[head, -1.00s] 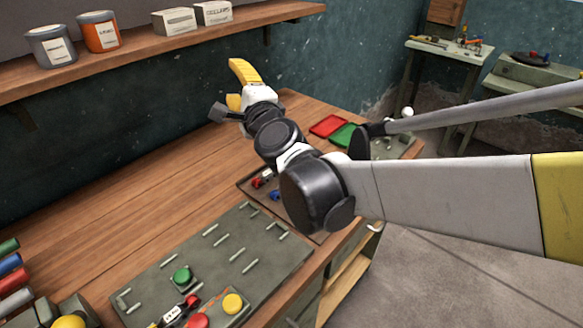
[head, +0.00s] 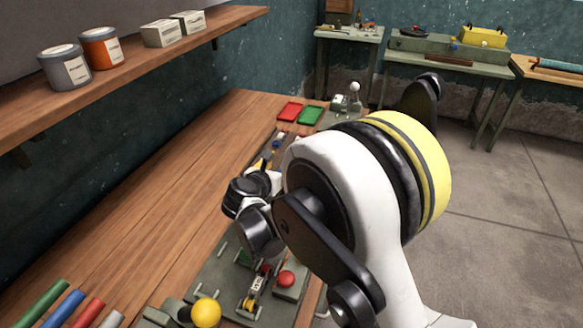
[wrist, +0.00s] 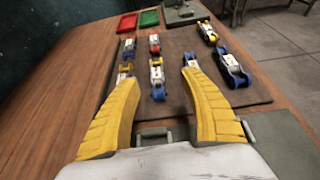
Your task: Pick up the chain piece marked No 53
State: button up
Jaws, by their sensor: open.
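Several chain pieces with white labels lie on a dark board (wrist: 180,95) in the wrist view; I cannot read their numbers, so I cannot tell which is No 53. A blue and yellow piece (wrist: 157,82) lies beyond and between my fingertips. Others include a red one (wrist: 154,44), a blue one (wrist: 129,47), a yellow one (wrist: 207,33) and a blue one at right (wrist: 232,70). Two more show near the fingertips. My gripper (wrist: 159,76) has yellow fingers, spread open and empty. In the head view my arm mostly hides it.
A red tray (head: 290,111) and a green tray (head: 311,115) stand at the bench's far end. Nearer is a grey-green plate (head: 200,278) with pegs, a red knob (head: 286,279) and a labelled chain piece (head: 254,291). A shelf (head: 130,72) overhangs at left.

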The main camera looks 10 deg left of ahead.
jog(key=x, duration=0.3)
jog(key=shift+w+f+b, duration=0.25)
jog(key=shift+w+b, duration=0.05)
jog(key=shift+b, duration=0.1)
jog(key=x, duration=0.1)
jog(key=b+x, duration=0.1)
jog(key=x, duration=0.1)
jog(key=b+x, duration=0.1)
jog(key=shift+w+a+f, duration=0.15)
jog(key=shift+a+f, duration=0.15)
jog(key=shift+a, duration=0.05)
jog(key=shift+w, duration=0.25)
jog(key=shift+r, duration=0.1)
grip_shut()
